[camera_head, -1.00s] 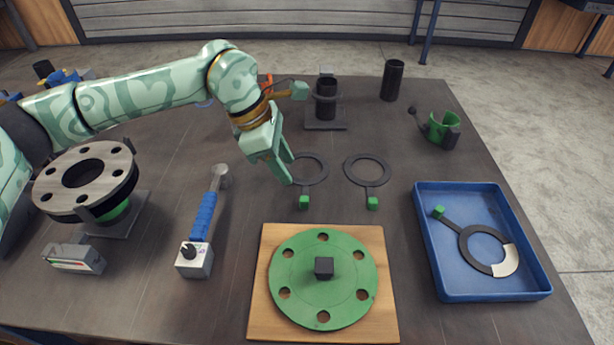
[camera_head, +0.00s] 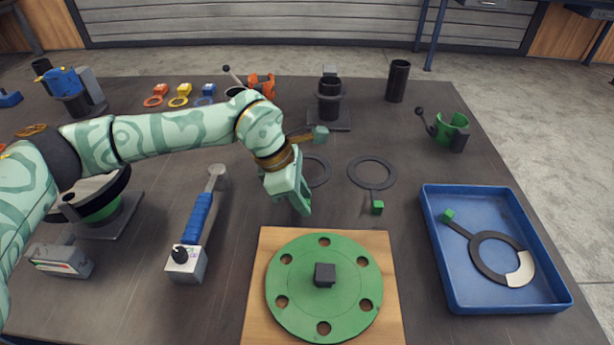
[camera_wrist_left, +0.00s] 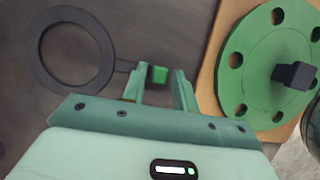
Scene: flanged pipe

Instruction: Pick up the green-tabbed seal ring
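A dark flat seal ring (camera_head: 322,180) lies on the table, partly hidden in the head view by my left gripper (camera_head: 303,205). In the left wrist view the ring (camera_wrist_left: 72,92) is at the left, and its stem ends in a green tab (camera_wrist_left: 158,74). A second ring (camera_head: 350,172) with a green tab (camera_head: 377,207) lies to the right. My right gripper is not in view.
A blue tray (camera_head: 455,295) at the right holds another green-tabbed ring (camera_head: 476,254) with a pale patch. A green flange disc (camera_head: 300,305) on a wooden board is in front. A blue-handled tool (camera_head: 198,220) lies left. A black pipe stand (camera_head: 330,110) is behind.

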